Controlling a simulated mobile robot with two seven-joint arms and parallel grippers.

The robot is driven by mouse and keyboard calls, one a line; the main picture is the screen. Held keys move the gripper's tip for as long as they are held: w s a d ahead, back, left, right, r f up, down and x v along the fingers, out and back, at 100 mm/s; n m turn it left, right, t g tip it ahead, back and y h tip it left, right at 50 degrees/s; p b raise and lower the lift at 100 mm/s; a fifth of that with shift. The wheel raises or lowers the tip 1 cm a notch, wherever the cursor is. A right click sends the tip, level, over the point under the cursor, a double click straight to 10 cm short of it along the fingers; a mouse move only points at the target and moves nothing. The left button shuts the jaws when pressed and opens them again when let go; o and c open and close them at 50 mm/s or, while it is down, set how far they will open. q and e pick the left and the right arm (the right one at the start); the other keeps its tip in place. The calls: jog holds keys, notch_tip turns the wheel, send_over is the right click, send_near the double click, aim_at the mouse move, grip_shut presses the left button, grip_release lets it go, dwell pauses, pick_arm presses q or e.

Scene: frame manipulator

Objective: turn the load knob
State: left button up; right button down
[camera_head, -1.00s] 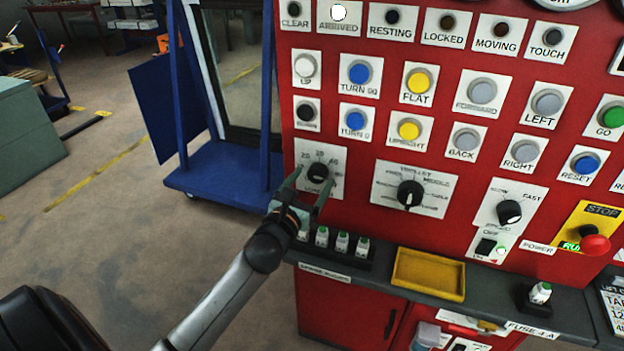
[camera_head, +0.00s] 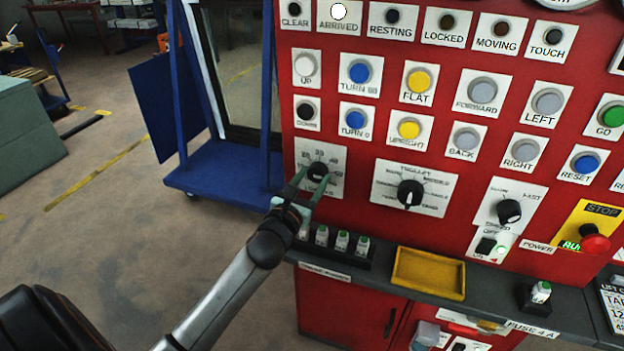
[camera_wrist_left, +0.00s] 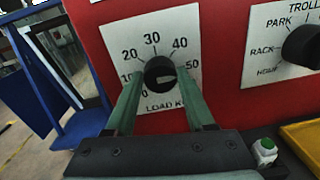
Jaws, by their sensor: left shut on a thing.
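The load knob (camera_head: 317,170) is a round black knob on a white dial plate on the red panel. It also shows in the left wrist view (camera_wrist_left: 159,72), with numbers from 10 to 50 around it and "LOAD K" below. In the left wrist view the gripper (camera_wrist_left: 160,79) is shut on the knob's lower sides. My right gripper is not in view.
The trolley knob (camera_head: 410,194) is to the right on the panel, below rows of buttons. Small green-topped fuses (camera_head: 342,242) stand on the ledge below, beside a yellow tray (camera_head: 428,273). A blue frame cart (camera_head: 222,172) is left of the panel.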

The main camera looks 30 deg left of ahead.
pick_arm(q)
grip_shut()
jog(key=n+p, duration=0.1)
jog(key=n, duration=0.8)
jog(key=shift+a+n+p, duration=0.1)
jog(key=shift+n+p, duration=0.2)
jog(key=n, duration=0.4)
jog(key=shift+f+n+y, duration=0.15)
jog(key=shift+n+y, duration=0.25)
jog(key=n+p, duration=0.1)
jog(key=n, duration=0.5)
jog(key=shift+n, duration=0.3)
jog(key=n+p, duration=0.1)
jog(key=n, duration=0.2)
jog(key=n+p, duration=0.1)
jog(key=n, duration=0.2)
jog(key=shift+f+n+y, duration=0.2)
jog(key=shift+n+y, duration=0.1)
